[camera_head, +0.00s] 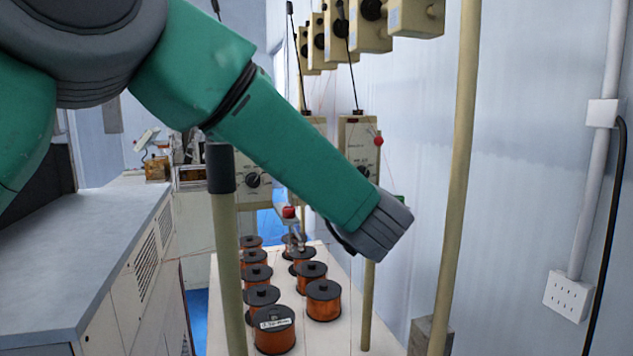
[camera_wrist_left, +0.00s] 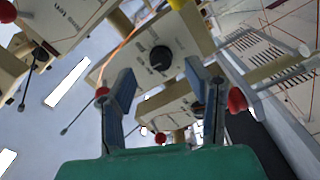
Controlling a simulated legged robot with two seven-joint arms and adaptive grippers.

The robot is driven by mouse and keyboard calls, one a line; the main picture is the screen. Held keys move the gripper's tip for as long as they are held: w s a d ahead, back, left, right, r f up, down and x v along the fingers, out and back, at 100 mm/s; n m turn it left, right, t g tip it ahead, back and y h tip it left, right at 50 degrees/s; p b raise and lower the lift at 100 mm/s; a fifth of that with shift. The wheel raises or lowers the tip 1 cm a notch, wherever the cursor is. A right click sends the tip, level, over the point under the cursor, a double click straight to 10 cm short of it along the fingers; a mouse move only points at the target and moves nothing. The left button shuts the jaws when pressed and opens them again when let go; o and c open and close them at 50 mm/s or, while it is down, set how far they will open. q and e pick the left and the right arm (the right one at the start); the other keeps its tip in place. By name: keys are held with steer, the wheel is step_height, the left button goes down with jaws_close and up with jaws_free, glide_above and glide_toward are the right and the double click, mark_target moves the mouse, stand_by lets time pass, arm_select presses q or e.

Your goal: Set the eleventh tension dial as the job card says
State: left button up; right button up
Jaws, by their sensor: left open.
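In the left wrist view, a black round dial (camera_wrist_left: 161,58) with a pale pointer line sits on a cream tension box (camera_wrist_left: 188,45), ahead of my left gripper. My left gripper (camera_wrist_left: 160,78) is open, its two blue-grey fingers standing either side of the dial's line of sight with nothing between them. I cannot tell how far the tips are from the dial. In the head view my green left arm reaches down to the right and hides its own fingers. Other dials show there on a near box (camera_head: 360,148) and behind my arm (camera_head: 253,180). Dial numbers are unreadable, and no job card is identifiable.
Copper wire spools (camera_head: 323,299) stand in two rows on a white top (camera_head: 345,335). Upright cream poles (camera_head: 458,180) stand close on both sides of my arm. More tension boxes (camera_head: 415,17) hang above. A grey-topped cabinet (camera_head: 70,255) is at left.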

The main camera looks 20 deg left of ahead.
arm_select(q)
steer(key=v, duration=0.7)
steer(key=shift+s, duration=0.5)
steer(key=w+a+n+p, duration=0.3)
steer(key=w+n, duration=0.2)
steer(key=n, duration=0.6)
steer(key=w+a+n+p, duration=0.3)
steer(key=w+n, duration=0.2)
steer(key=n, duration=0.6)
steer(key=shift+n+p, duration=0.3)
steer(key=shift+p, duration=0.1)
